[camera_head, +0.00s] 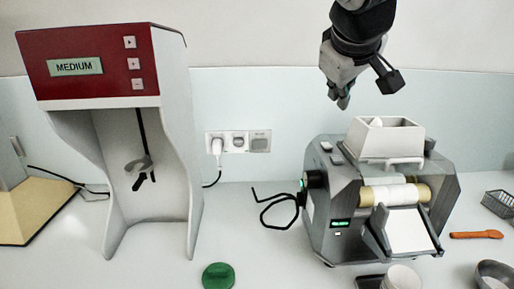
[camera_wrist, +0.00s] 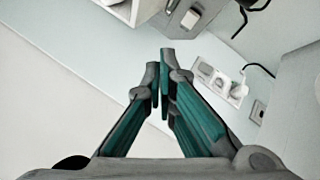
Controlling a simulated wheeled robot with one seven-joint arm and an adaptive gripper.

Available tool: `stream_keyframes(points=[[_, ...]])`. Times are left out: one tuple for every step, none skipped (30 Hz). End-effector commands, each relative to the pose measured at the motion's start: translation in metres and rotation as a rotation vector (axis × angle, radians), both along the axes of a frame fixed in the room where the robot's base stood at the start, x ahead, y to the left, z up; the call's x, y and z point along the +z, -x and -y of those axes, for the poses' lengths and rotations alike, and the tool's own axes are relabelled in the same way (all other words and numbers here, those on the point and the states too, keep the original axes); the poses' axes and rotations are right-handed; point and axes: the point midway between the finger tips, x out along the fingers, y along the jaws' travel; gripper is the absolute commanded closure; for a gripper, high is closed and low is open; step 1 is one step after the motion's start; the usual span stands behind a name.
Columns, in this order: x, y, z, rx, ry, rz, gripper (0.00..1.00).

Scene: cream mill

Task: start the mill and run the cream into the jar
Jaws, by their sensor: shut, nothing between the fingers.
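The grey mill (camera_head: 323,222) stands at the right, with a lit green display, a dark side knob with a green mark and two small switches on its top left. Its white hopper (camera_head: 385,140) holds something white. White cream coats the rollers (camera_head: 396,194), above a sloping pale apron (camera_head: 408,232). A white jar (camera_head: 400,279) stands in front, cut off by the lower edge. My gripper (camera_head: 341,98) is shut and empty, above and left of the hopper. The wrist view shows its closed fingers (camera_wrist: 164,78) and part of the mill's top with the switches (camera_wrist: 190,20).
A red-topped machine (camera_head: 90,60) reading MEDIUM stands left. A green lid (camera_head: 218,276) lies front centre. An orange spatula (camera_head: 476,235), wire basket (camera_head: 498,203) and bowl (camera_head: 495,272) are at right. Wall sockets (camera_head: 238,142) sit behind. A black cable lies left of the mill.

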Motion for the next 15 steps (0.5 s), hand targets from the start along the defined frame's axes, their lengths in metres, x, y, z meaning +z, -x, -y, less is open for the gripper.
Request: stream_keyframes(points=[[0.000, 0.000, 0.000, 0.000, 0.000, 0.000, 1.00], [0.000, 0.000, 0.000, 0.000, 0.000, 0.000, 1.00], [0.000, 0.000, 0.000, 0.000, 0.000, 0.000, 1.00], [0.000, 0.000, 0.000, -0.001, -0.001, 0.000, 1.00], [0.000, 0.000, 0.000, -0.001, -0.001, 0.000, 1.00], [-0.001, 0.000, 0.000, -0.001, -0.001, 0.000, 1.00], [-0.002, 0.000, 0.000, -0.001, -0.001, 0.000, 1.00], [-0.004, 0.000, 0.000, -0.001, 0.000, -0.001, 1.00], [-0.006, 0.000, 0.000, -0.001, 0.000, -0.001, 1.00], [-0.009, -0.001, 0.000, -0.001, 0.000, -0.001, 1.00], [-0.012, -0.001, 0.000, -0.001, 0.000, -0.001, 1.00], [-0.017, -0.001, 0.000, -0.001, 0.000, -0.001, 1.00], [-0.020, -0.001, 0.000, -0.001, 0.000, -0.001, 1.00], [-0.024, -0.001, 0.000, -0.001, -0.001, 0.000, 1.00], [-0.030, -0.001, 0.000, -0.001, -0.001, 0.000, 1.00]])
